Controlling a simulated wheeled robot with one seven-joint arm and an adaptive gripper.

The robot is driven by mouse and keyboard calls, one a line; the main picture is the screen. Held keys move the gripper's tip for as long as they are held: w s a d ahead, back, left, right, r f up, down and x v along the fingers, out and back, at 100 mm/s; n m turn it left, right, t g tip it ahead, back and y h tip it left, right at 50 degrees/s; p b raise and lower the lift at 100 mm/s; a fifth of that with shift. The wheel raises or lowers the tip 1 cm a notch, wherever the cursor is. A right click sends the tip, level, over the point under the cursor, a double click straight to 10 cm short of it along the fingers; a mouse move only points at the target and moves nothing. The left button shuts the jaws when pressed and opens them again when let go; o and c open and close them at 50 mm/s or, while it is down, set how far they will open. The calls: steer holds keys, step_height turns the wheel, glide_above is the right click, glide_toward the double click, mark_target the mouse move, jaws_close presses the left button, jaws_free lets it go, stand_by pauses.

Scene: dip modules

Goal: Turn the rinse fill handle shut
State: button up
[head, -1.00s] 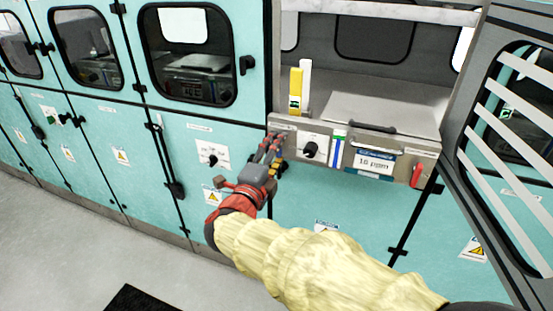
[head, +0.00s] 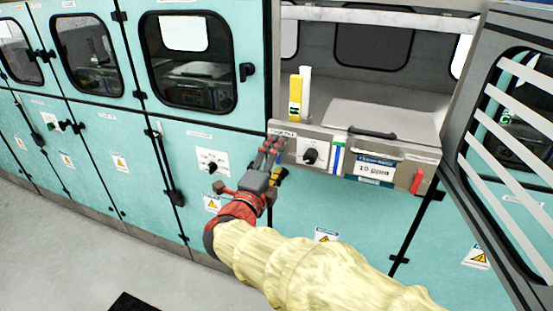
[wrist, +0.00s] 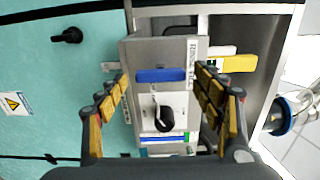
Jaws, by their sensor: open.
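The rinse fill handle is a blue bar (wrist: 160,75) on the grey front panel (wrist: 140,50), beside a label that appears to read "RINSE FILL" (wrist: 193,62). In the wrist view it lies across the picture, between my finger lines. My gripper (wrist: 163,82) is open, with yellow-padded fingers on either side of the bar; I see no clear contact. In the head view my gripper (head: 271,146) is at the panel's left end and hides the handle.
A black knob (head: 310,155) sits right of the handle, then a display (head: 374,169) and a red handle (head: 417,180). A yellow piece (head: 295,95) stands behind the panel. An open slatted door (head: 510,130) is at right. Grey floor (head: 60,240) is clear at left.

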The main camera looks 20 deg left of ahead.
steer(key=s, duration=1.2)
steer(key=shift+a, duration=0.45)
